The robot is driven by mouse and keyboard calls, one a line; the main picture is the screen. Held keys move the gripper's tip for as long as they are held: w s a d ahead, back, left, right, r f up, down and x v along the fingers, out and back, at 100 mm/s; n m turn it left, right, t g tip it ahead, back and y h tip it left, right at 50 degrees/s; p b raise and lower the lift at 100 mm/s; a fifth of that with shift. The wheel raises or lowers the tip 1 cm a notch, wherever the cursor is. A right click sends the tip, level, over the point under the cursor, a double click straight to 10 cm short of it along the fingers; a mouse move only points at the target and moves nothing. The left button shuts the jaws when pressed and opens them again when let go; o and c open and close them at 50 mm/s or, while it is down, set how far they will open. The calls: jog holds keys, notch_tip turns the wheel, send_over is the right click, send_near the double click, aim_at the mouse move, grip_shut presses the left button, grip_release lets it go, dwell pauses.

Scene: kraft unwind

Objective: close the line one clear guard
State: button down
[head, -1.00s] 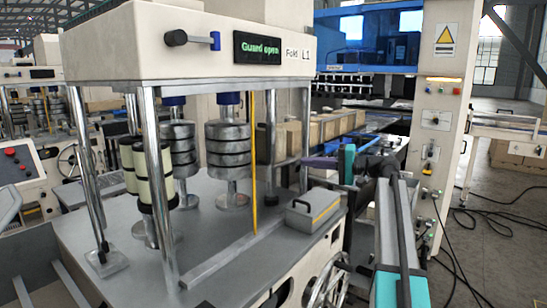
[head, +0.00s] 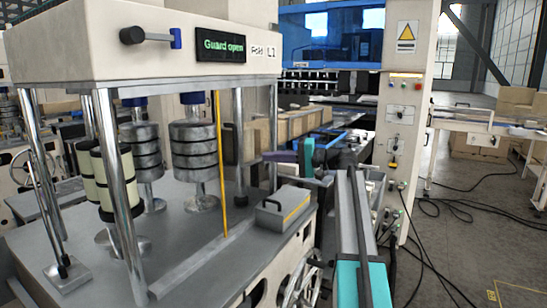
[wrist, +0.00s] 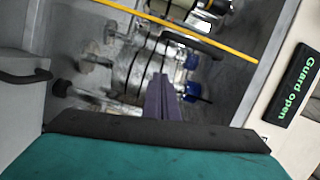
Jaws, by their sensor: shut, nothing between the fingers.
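The line one machine, labelled Fold L1, has a display (head: 221,45) reading "Guard open". A thin upright yellow strip (head: 222,165) stands at its front opening; it seems to be an edge of the clear guard, whose pane I cannot make out. The yellow strip crosses the top of the wrist view (wrist: 190,32). My gripper (head: 268,157), with purple fingers and a teal body, is right of the strip, near the right front post. Its fingers (wrist: 160,85) are shut and empty, pointing towards the rollers. I see no contact with the strip.
Metal posts (head: 273,135) frame the rollers (head: 193,160). A grey box with a black handle (head: 284,210) sits on the deck below my gripper. A control column (head: 405,130) stands right of my arm. Cables (head: 430,210) lie on the floor at the right.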

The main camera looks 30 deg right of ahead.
aim_at(230, 160)
jog(key=shift+w+a+f+p, duration=0.2)
jog(key=shift+w+a+p, duration=0.35)
jog(key=shift+a, duration=0.95)
jog(key=shift+w+a+f+p, duration=0.15)
jog(key=shift+w+a+p, duration=0.4)
jog(key=shift+a, duration=1)
jog(key=shift+w+a+f+p, duration=0.2)
jog(key=shift+w+a+p, duration=0.3)
jog(key=shift+a, duration=1)
